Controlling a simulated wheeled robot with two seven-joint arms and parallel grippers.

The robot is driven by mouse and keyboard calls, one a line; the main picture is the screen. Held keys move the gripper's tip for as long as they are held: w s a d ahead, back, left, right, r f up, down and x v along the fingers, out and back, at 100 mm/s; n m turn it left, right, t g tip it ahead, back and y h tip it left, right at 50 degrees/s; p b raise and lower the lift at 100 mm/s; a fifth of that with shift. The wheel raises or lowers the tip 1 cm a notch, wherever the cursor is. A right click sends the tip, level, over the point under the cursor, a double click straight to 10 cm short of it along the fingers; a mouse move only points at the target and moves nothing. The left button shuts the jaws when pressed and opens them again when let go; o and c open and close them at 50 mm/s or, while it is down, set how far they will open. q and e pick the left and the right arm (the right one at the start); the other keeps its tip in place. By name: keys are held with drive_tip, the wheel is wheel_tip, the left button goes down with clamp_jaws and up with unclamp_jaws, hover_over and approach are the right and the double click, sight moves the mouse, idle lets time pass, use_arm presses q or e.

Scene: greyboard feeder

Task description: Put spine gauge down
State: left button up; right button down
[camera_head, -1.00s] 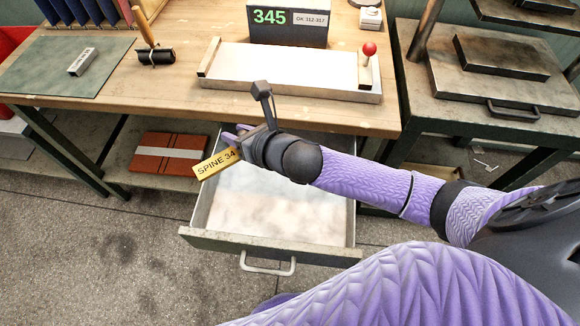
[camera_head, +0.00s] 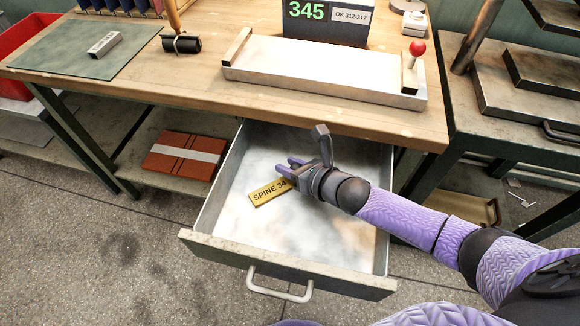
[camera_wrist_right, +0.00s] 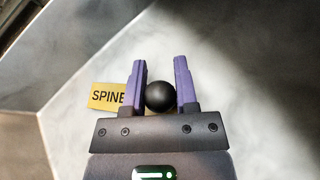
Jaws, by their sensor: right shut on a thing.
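The spine gauge (camera_head: 268,192) is a flat brass plate marked SPINE 34. In the right wrist view its plate (camera_wrist_right: 105,95) lies left of the fingers, and a black round knob (camera_wrist_right: 160,96) sits between them. My right gripper (camera_head: 290,168) is shut on the gauge; it also shows in the right wrist view (camera_wrist_right: 161,72). Gripper and gauge are over the inside of the open drawer (camera_head: 320,277), near its middle. I cannot tell whether the plate touches the drawer floor. The gripper hides the gauge's right end. My left gripper is not in view.
The drawer is pulled out below the wooden workbench (camera_head: 215,85) and otherwise looks empty. On the bench are a metal tray (camera_head: 320,82) with a red knob, a display box (camera_head: 325,25) and a green mat (camera_head: 75,55). A brown bound item (camera_head: 187,153) lies on the lower shelf.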

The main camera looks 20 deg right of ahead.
drive_tip(key=shift+c, duration=2.4)
unclamp_jaws()
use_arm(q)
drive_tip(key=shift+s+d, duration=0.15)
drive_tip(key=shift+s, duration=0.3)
use_arm(e)
drive_tip(key=shift+o, duration=0.5)
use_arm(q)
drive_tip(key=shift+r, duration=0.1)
use_arm(e)
drive_tip(key=shift+s+d+r, duration=0.1)
drive_tip(key=shift+s+r, duration=0.15)
drive_tip(key=p+v, duration=0.5)
drive_tip(key=v, duration=0.5)
drive_tip(key=shift+s+d+r, duration=0.1)
drive_tip(key=shift+s+r, duration=0.05)
drive_tip(key=shift+s, duration=0.05)
drive_tip(key=shift+s+d+r+p, duration=0.1)
drive_tip(key=shift+s+d+p, duration=0.1)
drive_tip(key=shift+s+p, duration=0.2)
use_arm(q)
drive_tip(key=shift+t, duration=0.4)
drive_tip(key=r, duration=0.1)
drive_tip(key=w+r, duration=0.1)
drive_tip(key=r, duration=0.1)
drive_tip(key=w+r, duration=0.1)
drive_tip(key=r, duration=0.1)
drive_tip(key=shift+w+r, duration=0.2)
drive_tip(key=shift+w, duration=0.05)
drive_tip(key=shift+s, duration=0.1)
